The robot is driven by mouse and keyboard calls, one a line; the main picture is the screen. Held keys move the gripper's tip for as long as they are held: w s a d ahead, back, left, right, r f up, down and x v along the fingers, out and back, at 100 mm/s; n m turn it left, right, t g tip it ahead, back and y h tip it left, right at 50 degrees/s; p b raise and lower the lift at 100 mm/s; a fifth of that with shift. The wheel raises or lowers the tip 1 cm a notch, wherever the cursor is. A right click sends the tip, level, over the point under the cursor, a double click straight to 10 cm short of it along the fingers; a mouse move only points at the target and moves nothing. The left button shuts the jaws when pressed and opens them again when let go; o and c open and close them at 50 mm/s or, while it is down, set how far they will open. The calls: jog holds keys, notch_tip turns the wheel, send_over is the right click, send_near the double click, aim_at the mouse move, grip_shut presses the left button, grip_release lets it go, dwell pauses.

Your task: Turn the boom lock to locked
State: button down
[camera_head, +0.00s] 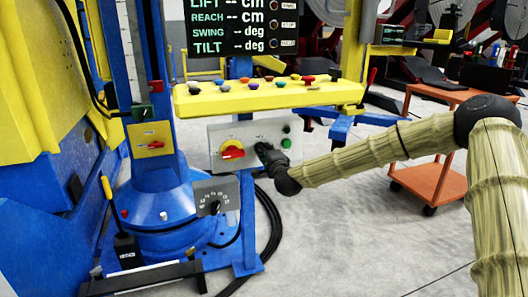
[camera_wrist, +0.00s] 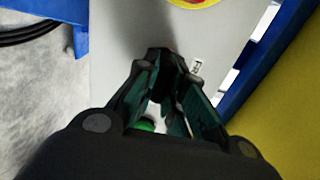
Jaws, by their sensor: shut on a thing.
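A light grey control box (camera_head: 218,133) hangs below the yellow console in the head view. My gripper (camera_head: 263,149) is at the box's face, between a red rotary handle on a yellow disc (camera_head: 233,147) and a green button (camera_head: 286,143). In the wrist view my gripper (camera_wrist: 168,85) is shut on a small control that its fingers almost wholly hide. I take this for the boom lock knob, but its setting cannot be read. A small printed label (camera_wrist: 197,67) shows beside the fingertips. The green button (camera_wrist: 145,125) shows partly between the fingers.
The yellow console (camera_head: 265,95) with several coloured knobs juts out just above my gripper. A blue column (camera_head: 150,120) with another red switch stands left. A black cable (camera_head: 270,235) lies on the floor. An orange cart (camera_head: 430,182) stands behind my arm.

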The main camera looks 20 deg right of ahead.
jog(key=c, duration=1.5)
grip_release()
jog(key=shift+d, duration=0.1)
jog(key=shift+s, duration=0.1)
jog(key=s, duration=1.2)
jog(key=shift+d, duration=0.2)
jog(key=shift+f, duration=0.1)
